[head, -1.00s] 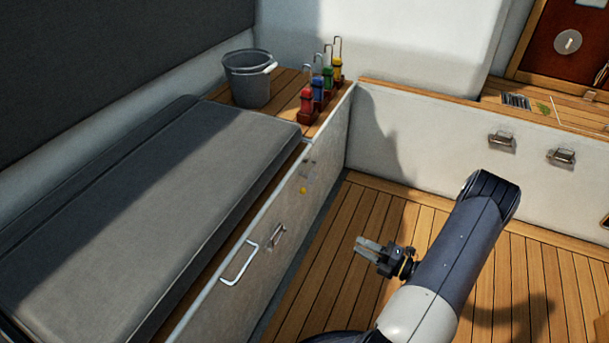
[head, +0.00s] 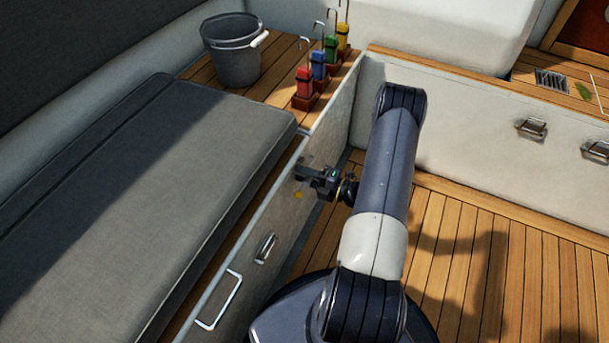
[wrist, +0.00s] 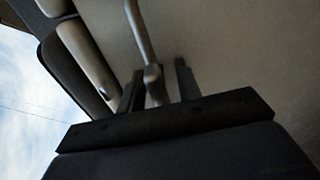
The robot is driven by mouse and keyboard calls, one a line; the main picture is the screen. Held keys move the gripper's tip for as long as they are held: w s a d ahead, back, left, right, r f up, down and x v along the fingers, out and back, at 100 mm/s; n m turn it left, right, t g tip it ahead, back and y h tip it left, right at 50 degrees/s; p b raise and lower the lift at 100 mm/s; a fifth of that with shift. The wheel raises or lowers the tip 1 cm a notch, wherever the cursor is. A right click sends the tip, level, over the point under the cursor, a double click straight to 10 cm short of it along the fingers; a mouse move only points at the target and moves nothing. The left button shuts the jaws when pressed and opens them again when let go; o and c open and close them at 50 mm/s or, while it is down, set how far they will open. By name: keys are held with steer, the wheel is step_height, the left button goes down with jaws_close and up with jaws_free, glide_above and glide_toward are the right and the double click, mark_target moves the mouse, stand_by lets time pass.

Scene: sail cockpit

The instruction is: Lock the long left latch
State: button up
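A long grey latch lever (wrist: 141,38) shows in the wrist view against a pale locker face (wrist: 220,50). Its lower end lies between the two dark fingers of my gripper (wrist: 160,88). The left finger is very close to the lever; contact cannot be told. A gap shows between the lever and the right finger. In the head view my gripper (head: 303,174) is at the upper far part of the left locker face (head: 240,262), just above a small yellow dot (head: 298,195). There it mostly hides the latch.
A second latch (head: 265,248) and a white bar handle (head: 219,301) are nearer on the same face. A grey cushion (head: 150,190) lies on the bench. A bucket (head: 235,52) and coloured winch-handle-like items (head: 319,65) stand behind. Wooden floor (head: 470,260) is clear at right.

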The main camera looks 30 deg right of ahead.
jaws_close()
stand_by(0.3)
stand_by(0.3)
